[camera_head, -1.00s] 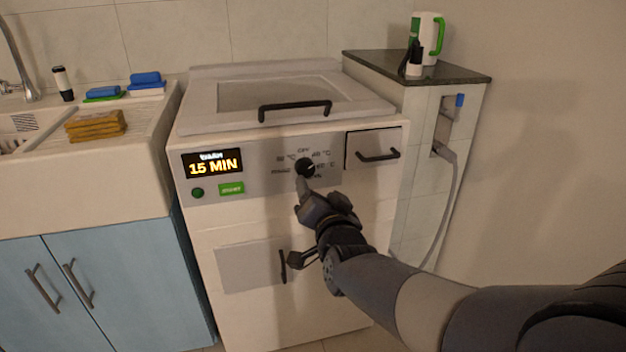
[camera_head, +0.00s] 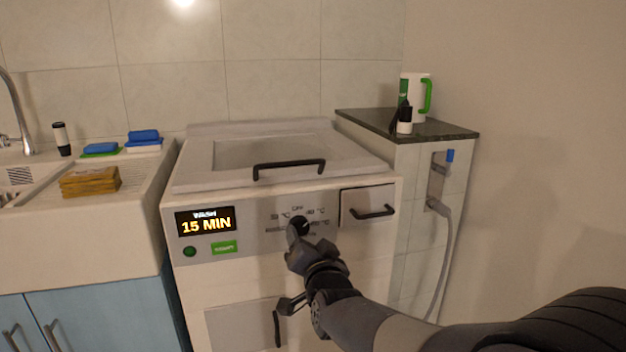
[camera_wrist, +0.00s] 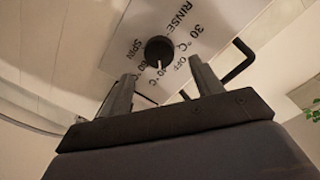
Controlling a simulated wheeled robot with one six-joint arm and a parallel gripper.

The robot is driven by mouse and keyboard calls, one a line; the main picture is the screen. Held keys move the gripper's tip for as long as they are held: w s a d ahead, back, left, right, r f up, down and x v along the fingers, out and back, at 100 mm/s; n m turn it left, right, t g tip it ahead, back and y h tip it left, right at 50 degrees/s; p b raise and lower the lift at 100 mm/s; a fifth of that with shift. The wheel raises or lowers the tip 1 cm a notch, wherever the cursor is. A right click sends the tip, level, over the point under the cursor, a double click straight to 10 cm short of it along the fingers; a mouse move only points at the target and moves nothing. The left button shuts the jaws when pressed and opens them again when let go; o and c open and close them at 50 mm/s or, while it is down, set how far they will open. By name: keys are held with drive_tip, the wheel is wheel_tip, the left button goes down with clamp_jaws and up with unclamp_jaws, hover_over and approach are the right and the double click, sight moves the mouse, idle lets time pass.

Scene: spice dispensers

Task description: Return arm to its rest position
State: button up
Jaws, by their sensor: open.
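My gripper (camera_head: 297,240) is in front of the white washing machine's control panel, just below the black round dial (camera_head: 298,226). In the wrist view the two fingers of my gripper (camera_wrist: 163,85) stand apart with nothing between them. The dial (camera_wrist: 159,50) shows beyond the fingertips, apart from them, with its white mark toward the lower side among printed temperature and spin labels. In the head view my gripper overlaps the lower part of the dial, and the gap between them is hard to judge. My arm reaches in from the lower right.
The washing machine (camera_head: 190,280) has a lit display (camera_head: 206,222) reading 15 MIN, a lid handle (camera_head: 288,168), a drawer handle (camera_head: 373,212) and a lower door handle (camera_head: 277,328). A sink (camera_head: 80,235) stands left. A counter (camera_head: 375,122) with a jug (camera_head: 413,92) and a hose (camera_head: 449,240) are right.

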sight(301, 228)
drive_tip(key=x, duration=0.5)
drive_tip(key=shift+w+b, duration=0.2)
drive_tip(key=shift+b, duration=0.1)
drive_tip(key=shift+s, duration=0.1)
drive_tip(key=shift+s, duration=0.1)
